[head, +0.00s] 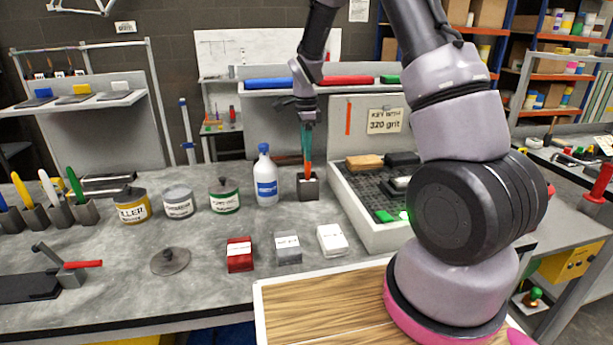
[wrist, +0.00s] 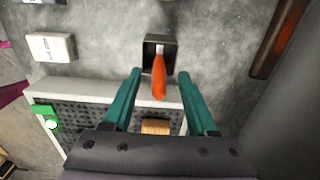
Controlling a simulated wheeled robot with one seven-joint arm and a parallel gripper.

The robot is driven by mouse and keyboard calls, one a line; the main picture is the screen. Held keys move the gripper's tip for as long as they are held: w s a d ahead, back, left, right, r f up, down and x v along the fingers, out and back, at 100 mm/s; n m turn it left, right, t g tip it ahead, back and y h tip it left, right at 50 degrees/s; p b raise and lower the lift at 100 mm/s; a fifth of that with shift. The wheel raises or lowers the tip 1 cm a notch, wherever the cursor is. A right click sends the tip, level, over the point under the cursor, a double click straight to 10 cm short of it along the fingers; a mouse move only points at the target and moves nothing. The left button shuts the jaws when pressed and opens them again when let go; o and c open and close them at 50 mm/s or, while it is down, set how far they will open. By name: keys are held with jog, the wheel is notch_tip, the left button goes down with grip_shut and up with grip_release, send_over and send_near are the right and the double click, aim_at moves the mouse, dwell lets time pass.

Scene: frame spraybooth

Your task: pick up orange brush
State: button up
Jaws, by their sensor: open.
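The orange brush (wrist: 159,78) stands upright in a small dark square holder on the bench. In the wrist view its orange handle points up between my gripper's two teal fingers. My gripper (wrist: 158,85) is open, with one finger to each side of the handle and a gap on both sides. In the head view my gripper (head: 306,128) is above the holder (head: 308,187), pointing down. The brush (head: 307,165) shows there as a thin orange strip just under the fingers. The brush's lower end is hidden inside the holder.
A white-rimmed tray (head: 372,232) with blocks on a black grid is close on the right. Several tins, such as the green-banded one (head: 224,197), stand further left. Small boxes (head: 287,249) sit in front.

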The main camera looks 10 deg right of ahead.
aim_at(307, 179)
jog(key=f, duration=0.5)
jog(key=shift+d+f, duration=0.2)
jog(key=shift+f, duration=0.15)
grip_shut()
